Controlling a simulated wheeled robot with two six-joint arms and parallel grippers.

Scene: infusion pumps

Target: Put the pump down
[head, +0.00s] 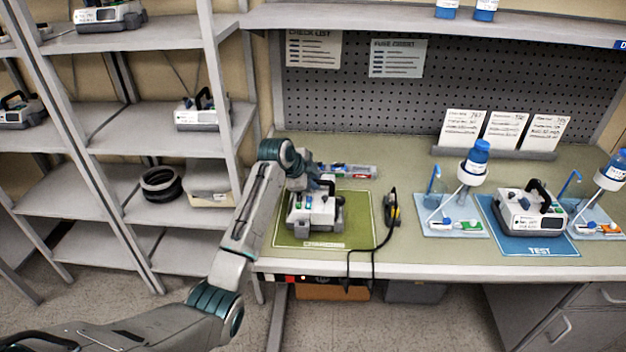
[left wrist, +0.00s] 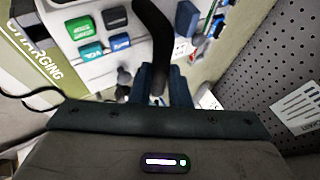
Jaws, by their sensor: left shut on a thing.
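The pump (head: 314,212), a white and grey box with green and blue buttons and a black handle, is over the green charging mat (head: 355,232) on the bench. I cannot tell whether it touches the mat or is held just above it. My left gripper (head: 322,187) is at the top of the pump, shut on its black handle. In the left wrist view the pump (left wrist: 88,62) fills the upper left and the handle (left wrist: 160,30) runs down between the fingers (left wrist: 160,88). My right gripper is not in view.
A black plug and cable (head: 392,208) lies right of the mat and hangs over the front edge. A small tray (head: 347,171) sits behind. Another pump (head: 530,212) stands on the blue test mat (head: 545,245), with blue-capped bottle stands beside it. Shelves (head: 150,125) stand left.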

